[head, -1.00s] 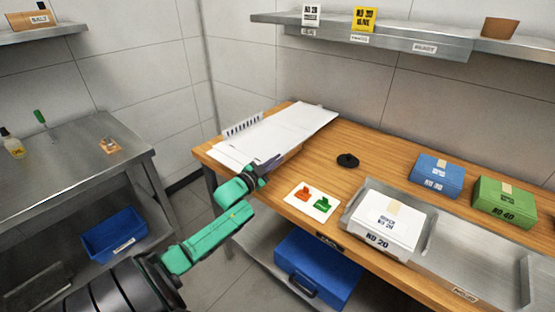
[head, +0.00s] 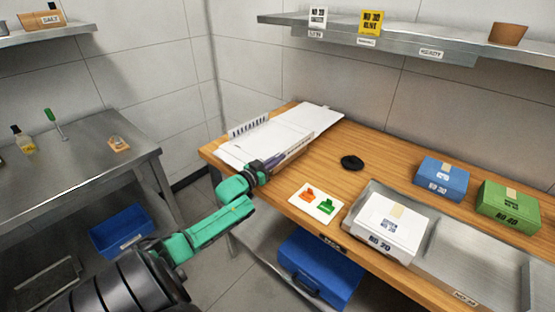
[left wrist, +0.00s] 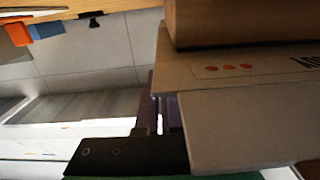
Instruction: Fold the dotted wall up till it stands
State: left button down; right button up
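A flat white box blank (head: 290,130) lies at the left end of the wooden counter. A slotted flap (head: 248,126) stands at its far left edge. Along its near side a narrow wall (head: 296,149) looks tilted up. In the left wrist view a cardboard panel with red dots (left wrist: 222,68) fills the right side, close to the camera. My left gripper (head: 275,162) is at the blank's near left corner, by that wall. Its purple fingers (left wrist: 160,105) are close together beside the panel's edge; whether they pinch it is hidden. My right gripper is not in view.
A black disc (head: 352,162), a white card with orange and green pieces (head: 328,214) and a white box (head: 387,228) in a steel tray (head: 462,262) lie to the right. Blue (head: 441,178) and green (head: 508,206) boxes stand behind the tray. A shelf (head: 400,46) hangs above.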

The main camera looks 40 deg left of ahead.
pick_arm(q)
jog(key=c, duration=1)
grip_release()
jog(key=shift+c, duration=0.2)
jog(key=s, duration=1.4)
jog(key=shift+s+d, duration=0.2)
jog(key=shift+s, duration=0.1)
jog(key=shift+f, duration=0.1)
